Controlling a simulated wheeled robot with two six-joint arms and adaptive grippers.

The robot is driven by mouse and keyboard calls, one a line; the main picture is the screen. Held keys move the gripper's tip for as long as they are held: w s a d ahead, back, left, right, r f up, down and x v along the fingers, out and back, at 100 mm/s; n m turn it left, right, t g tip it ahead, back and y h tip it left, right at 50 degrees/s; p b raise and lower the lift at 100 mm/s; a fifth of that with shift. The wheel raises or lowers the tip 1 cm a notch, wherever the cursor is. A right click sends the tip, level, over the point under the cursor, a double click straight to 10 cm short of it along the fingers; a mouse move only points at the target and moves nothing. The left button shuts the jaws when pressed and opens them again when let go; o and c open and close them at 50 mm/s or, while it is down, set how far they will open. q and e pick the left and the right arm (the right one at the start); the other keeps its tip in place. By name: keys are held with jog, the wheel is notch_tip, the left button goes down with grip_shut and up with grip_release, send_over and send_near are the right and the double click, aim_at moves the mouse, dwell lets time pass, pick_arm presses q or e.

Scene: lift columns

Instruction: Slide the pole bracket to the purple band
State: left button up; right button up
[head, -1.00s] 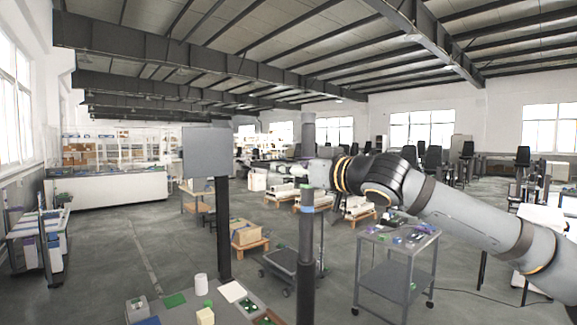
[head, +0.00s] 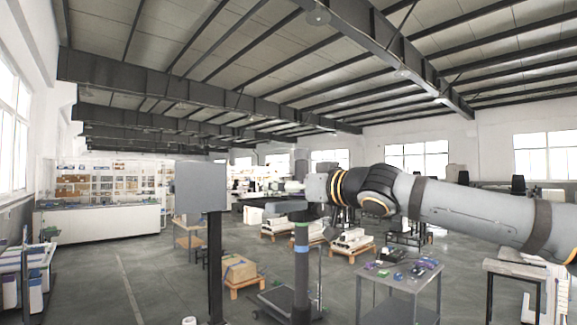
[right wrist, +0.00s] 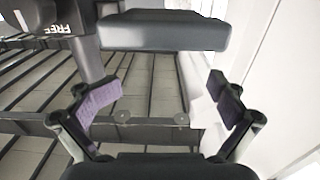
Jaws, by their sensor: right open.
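The dark pole (head: 302,275) stands upright near the middle of the head view, with a green band (head: 302,226) and a blue band (head: 301,248). I see no purple band. The bracket shows as a grey block (head: 285,207) jutting left from the pole just above the green band. My right gripper (head: 292,187) is at the pole, slightly above this block, partly hidden by its wrist. In the right wrist view its purple-padded fingers (right wrist: 165,97) are spread and empty; the bracket's dark plate (right wrist: 165,32) lies beyond the fingertips. A part marked FREE (right wrist: 55,28) is at upper left. My left gripper is out of view.
A grey panel on a post (head: 202,188) stands left of the pole. A metal cart (head: 400,310) with small parts is at lower right.

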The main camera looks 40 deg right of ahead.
jog(key=shift+a+r, duration=0.15)
jog(key=shift+r, duration=2.35)
jog(key=b, duration=0.8)
send_near(292, 204)
jog(key=w+d, duration=0.1)
jog(key=d, duration=0.1)
jog(key=w+a+p, duration=0.1)
jog(key=w+p, duration=0.1)
jog(key=w, duration=0.1)
jog(key=w+p, duration=0.2)
jog(key=w, duration=0.1)
jog(key=w+a+p, duration=0.1)
jog(key=w+p, duration=0.2)
jog(key=shift+w+a, duration=0.2)
jog(key=shift+a, duration=0.2)
jog(key=shift+w+f+p, duration=0.1)
jog(key=shift+w+p, duration=0.3)
jog(key=shift+d+f, duration=0.1)
